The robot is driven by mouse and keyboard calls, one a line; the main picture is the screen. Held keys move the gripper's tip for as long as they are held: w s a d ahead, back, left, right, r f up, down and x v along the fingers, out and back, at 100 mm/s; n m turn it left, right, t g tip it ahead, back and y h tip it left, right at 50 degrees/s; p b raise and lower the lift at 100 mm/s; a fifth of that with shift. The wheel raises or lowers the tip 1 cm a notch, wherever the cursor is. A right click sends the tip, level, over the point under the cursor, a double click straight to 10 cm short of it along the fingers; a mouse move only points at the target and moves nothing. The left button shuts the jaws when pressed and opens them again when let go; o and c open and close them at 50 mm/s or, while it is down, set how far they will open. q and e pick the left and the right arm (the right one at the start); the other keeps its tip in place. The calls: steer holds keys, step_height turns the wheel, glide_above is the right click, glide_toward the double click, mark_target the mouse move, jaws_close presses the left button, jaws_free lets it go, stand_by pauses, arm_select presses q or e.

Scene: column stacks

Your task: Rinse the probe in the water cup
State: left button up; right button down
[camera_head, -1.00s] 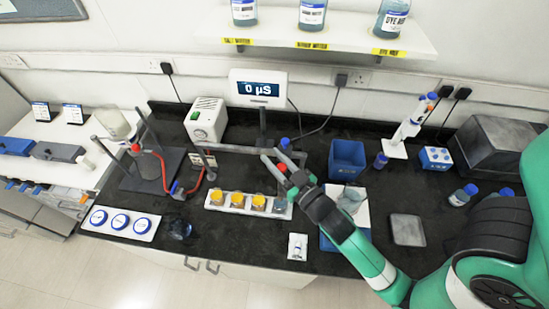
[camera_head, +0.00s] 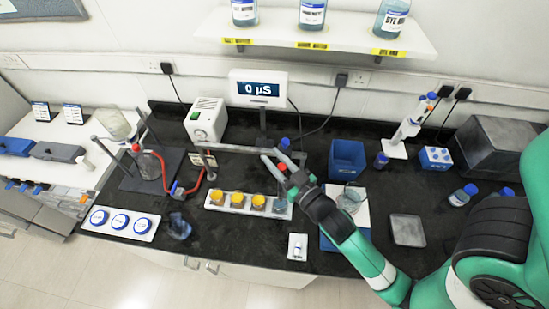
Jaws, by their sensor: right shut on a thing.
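My right gripper (camera_head: 280,165) reaches in from the right, over the right end of a white rack (camera_head: 222,207). It is shut on a slim upright thing, apparently the probe, with a blue top (camera_head: 284,143) showing above the fingers; its lower part is mostly hidden. The rack holds several cups with orange-yellow contents and, at its right end, a clear bluish cup (camera_head: 279,205), apparently the water cup, below the gripper. I cannot tell whether the probe tip is inside it. The meter (camera_head: 258,88) reads 0 µS. My left gripper is not in view.
A blue bin (camera_head: 347,158) and a glass beaker (camera_head: 350,202) stand right of the rack. A clamp stand with a flask (camera_head: 147,165) and red tubing is at left. A small dark-blue object (camera_head: 179,227) lies near the front edge. A small white packet (camera_head: 297,247) is in front.

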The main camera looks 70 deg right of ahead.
step_height(320, 180, down, 3)
steer(key=b, duration=0.2)
steer(key=shift+b, duration=0.35)
steer(key=c, duration=0.6)
jaws_free()
steer(key=shift+s, duration=0.1)
steer(key=b+v, duration=0.2)
steer(key=v, duration=0.9)
steer(key=shift+s+a, duration=0.15)
steer(key=shift+s, duration=0.1)
